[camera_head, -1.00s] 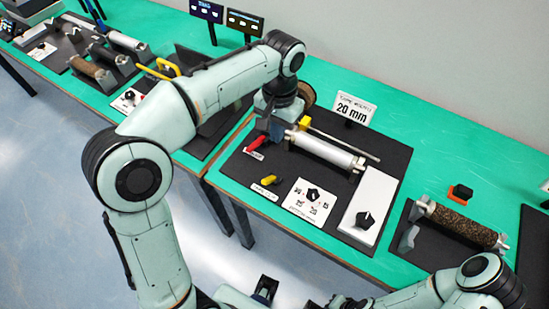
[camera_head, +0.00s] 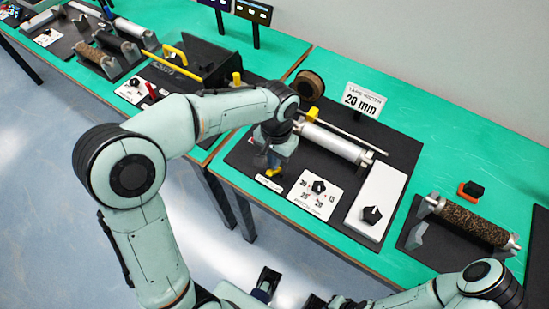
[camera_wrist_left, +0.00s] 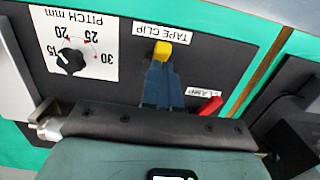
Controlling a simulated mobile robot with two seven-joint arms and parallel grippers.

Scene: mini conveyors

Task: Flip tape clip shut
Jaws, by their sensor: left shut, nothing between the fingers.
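The tape clip is a small yellow lever (camera_wrist_left: 162,50) beside its white "TAPE CLIP" label (camera_wrist_left: 178,34), which reads upside down in the left wrist view. In the head view the lever (camera_head: 274,172) shows just below my left gripper (camera_head: 272,160). In the left wrist view the shut, empty blue-grey fingers (camera_wrist_left: 161,68) end right at the lever. I cannot tell whether they touch it, or whether the clip is open or shut.
The red clamp lever (camera_wrist_left: 209,107) lies close beside my left fingers. A pitch dial (camera_wrist_left: 70,60) is on the other side. A silver roller (camera_head: 333,143) and the "20 mm" sign (camera_head: 364,101) stand behind. A cork-like roller (camera_head: 468,220) is at the right.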

